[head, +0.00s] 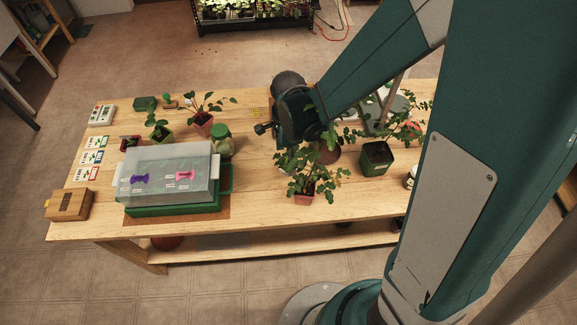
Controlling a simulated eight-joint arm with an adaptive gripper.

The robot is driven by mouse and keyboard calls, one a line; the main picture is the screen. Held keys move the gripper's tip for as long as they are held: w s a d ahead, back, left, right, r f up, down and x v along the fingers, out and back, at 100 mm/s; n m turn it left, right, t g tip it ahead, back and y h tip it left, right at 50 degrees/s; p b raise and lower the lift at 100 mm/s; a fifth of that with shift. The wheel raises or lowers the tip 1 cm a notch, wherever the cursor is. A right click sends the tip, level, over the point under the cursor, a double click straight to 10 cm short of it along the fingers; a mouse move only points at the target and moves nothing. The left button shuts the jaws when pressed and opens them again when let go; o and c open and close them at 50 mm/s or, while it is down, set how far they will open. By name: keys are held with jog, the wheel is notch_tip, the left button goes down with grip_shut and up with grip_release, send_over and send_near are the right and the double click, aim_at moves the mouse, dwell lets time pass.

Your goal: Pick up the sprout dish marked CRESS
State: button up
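I cannot make out a sprout dish marked CRESS; no lettering is legible at this size. A green tray (228,181) with a cloudy translucent lid (160,163) stands at the left of the table. The lid bears a purple piece (140,178), a pink piece (185,176) and small white labels; what is under it is hidden. The dark end of my arm, with my gripper (265,128), is above the middle of the table, right of the tray and behind a potted plant (305,185). Its fingers are not clear, so I cannot tell whether it is open.
Three cards (92,157) lie at the table's left, with a wooden box (70,204) in front. A green-capped jar (222,145) is beside the lid. Potted plants crowd the back and right, including one in a dark green pot (376,158). Bare wood (255,200) shows right of the tray.

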jog(key=shift+f+b, duration=0.4)
jog(key=shift+f, duration=1.75)
jog(key=c, duration=1)
